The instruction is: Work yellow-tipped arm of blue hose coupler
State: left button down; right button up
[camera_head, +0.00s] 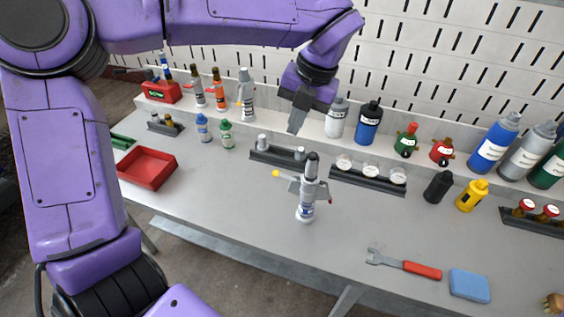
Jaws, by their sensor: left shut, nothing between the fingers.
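The hose coupler (307,208) stands upright on the grey workbench, grey and white with a blue band low on its body. Its yellow-tipped arm (277,173) sticks out to the left, and a red-tipped arm shows on its right side. My left gripper (295,127) is shut and empty, pointing down above and behind the coupler, apart from it in the picture. My right gripper is not in view.
Dark racks (276,155) with small parts stand just behind the coupler. Bottles line the back ledge. A red tray (147,168) is at left. A red-handled wrench (405,264) and blue sponge (469,286) lie front right. The bench left of the coupler is clear.

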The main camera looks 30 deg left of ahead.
aim_at(278, 173)
pick_arm(q)
jog(key=p+x, duration=0.1)
jog(key=x, duration=1.3)
jog(key=shift+w+a+f, duration=0.1)
jog(key=shift+a, duration=0.05)
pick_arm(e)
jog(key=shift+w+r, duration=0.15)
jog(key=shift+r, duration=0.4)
pick_arm(q)
jog(key=shift+f, duration=0.1)
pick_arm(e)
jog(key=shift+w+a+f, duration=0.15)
